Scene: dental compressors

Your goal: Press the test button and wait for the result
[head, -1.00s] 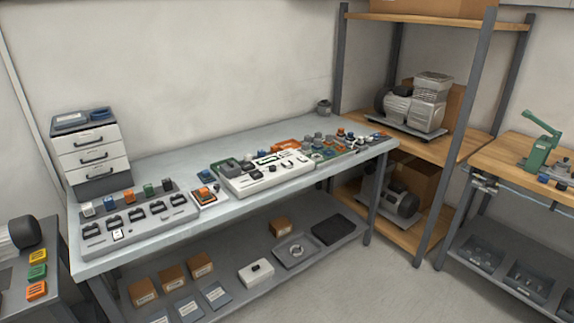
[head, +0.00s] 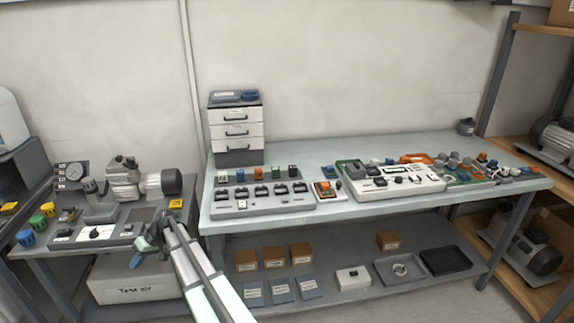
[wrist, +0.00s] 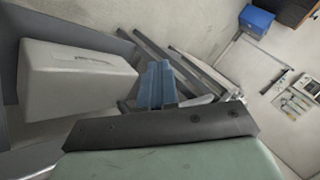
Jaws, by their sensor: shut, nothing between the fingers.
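I cannot make out for certain which part is the test button. The fingers are together and empty in the wrist view (wrist: 157,85). No contact with the panel shows.
A box marked "Test air" (head: 135,283) stands under the left bench. The middle bench (head: 330,212) holds a grey switch rack (head: 262,204), a white tester (head: 415,187) and several small parts. A drawer unit (head: 237,130) stands at its back left.

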